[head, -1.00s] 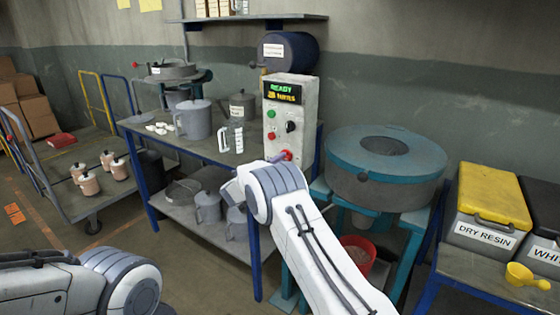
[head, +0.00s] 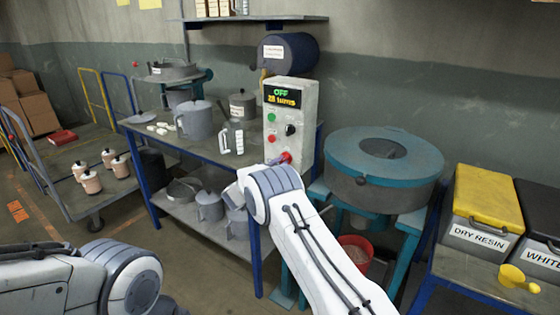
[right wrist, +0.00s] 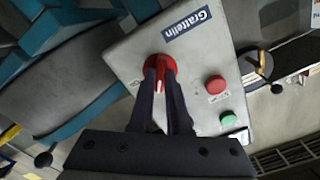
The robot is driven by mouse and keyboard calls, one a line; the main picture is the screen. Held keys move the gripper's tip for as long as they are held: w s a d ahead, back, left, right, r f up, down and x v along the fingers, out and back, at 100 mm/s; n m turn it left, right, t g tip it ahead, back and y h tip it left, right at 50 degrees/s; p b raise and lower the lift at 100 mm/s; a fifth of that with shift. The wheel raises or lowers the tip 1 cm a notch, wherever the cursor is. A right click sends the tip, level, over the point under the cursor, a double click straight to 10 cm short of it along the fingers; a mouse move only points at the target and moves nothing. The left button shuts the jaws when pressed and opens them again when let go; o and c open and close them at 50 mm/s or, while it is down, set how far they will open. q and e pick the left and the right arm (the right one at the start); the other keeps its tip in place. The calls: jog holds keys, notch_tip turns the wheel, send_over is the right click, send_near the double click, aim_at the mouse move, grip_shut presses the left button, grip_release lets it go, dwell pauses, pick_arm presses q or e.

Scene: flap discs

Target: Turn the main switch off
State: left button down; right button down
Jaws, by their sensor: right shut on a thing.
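The main switch is a red rotary knob (right wrist: 153,66) low on the grey control box (head: 301,140); in the head view only a bit of red (head: 286,157) shows beside my wrist. My right gripper (right wrist: 160,80) is shut on the knob, one finger on each side of its handle, which has a white mark. The box's display (head: 282,96) reads "OFF" in green with a yellow line about turns below. My left arm comes in at the lower left of the head view; its gripper is out of view.
A green button (head: 271,118), a red button (head: 271,138) and a black knob (head: 291,129) sit above the switch. A round teal-topped machine (head: 345,150) stands close on the right. A bench (head: 215,154) with pots is on the left.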

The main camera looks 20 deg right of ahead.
jog(key=n+p, duration=0.1)
jog(key=n, duration=0.3)
jog(key=shift+f+n+p, duration=0.15)
jog(key=shift+n+p, duration=0.35)
jog(key=shift+n, duration=1)
jog(key=c, duration=1)
grip_release()
jog(key=shift+o, duration=0.6)
jog(key=v, duration=1)
jog(key=shift+s+a+b, duration=0.2)
jog(key=shift+s+b, duration=0.05)
jog(key=shift+b, duration=0.05)
